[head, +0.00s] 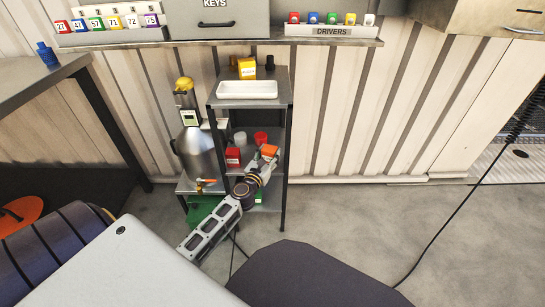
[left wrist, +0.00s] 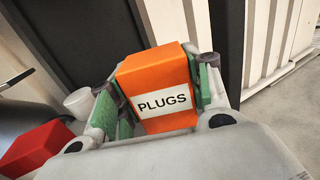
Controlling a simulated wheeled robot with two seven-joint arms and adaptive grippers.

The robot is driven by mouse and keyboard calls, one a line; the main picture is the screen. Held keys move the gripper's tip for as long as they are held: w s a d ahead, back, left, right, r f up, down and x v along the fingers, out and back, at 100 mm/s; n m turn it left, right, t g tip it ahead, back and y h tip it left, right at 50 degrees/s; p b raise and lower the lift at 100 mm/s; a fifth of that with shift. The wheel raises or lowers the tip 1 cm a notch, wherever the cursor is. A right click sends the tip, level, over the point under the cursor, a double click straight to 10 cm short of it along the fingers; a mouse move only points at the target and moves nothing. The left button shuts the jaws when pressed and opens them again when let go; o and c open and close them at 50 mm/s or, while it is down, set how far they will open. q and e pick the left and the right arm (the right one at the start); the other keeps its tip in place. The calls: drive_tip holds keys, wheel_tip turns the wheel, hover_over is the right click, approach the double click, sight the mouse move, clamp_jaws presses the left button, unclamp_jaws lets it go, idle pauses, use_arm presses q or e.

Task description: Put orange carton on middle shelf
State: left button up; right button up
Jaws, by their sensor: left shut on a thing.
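The orange carton (head: 270,150), labelled "PLUGS", is between the fingers of my left gripper (head: 264,159). In the left wrist view the carton (left wrist: 155,80) is gripped from both sides by the green finger pads. In the head view it is at the right front of the grey shelf unit (head: 285,100), at about the height of the middle shelf (head: 240,169). Whether it touches the shelf cannot be told. A red carton (head: 233,157), a white cup (head: 240,139) and a red cup (head: 261,138) stand at the middle level, left of and behind the gripper. My right gripper is not in view.
A white tray (head: 247,90) and a yellow carton (head: 247,69) are on the unit's top. A large grey flask (head: 195,150) stands left of it. The unit's dark right post (head: 286,180) is close to my left gripper. The floor to the right (head: 370,215) is mostly clear.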

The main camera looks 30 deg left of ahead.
sight(273, 149)
use_arm(q)
drive_tip(key=shift+w, duration=0.55)
drive_tip(key=shift+w+a, duration=0.15)
drive_tip(key=shift+w, duration=0.35)
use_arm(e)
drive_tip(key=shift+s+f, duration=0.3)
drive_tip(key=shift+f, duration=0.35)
use_arm(q)
drive_tip(key=shift+w, duration=0.1)
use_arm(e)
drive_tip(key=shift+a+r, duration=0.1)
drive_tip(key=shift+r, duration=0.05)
use_arm(q)
drive_tip(key=shift+w+a, duration=0.1)
drive_tip(key=shift+w, duration=0.35)
wheel_tip(273, 149, down, 3)
drive_tip(key=b, duration=0.3)
drive_tip(key=shift+f+b, duration=0.2)
drive_tip(key=shift+b, duration=0.2)
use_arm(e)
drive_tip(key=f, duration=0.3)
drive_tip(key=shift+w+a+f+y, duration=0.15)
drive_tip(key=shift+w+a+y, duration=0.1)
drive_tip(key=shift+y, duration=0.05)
use_arm(q)
drive_tip(key=shift+f, duration=0.15)
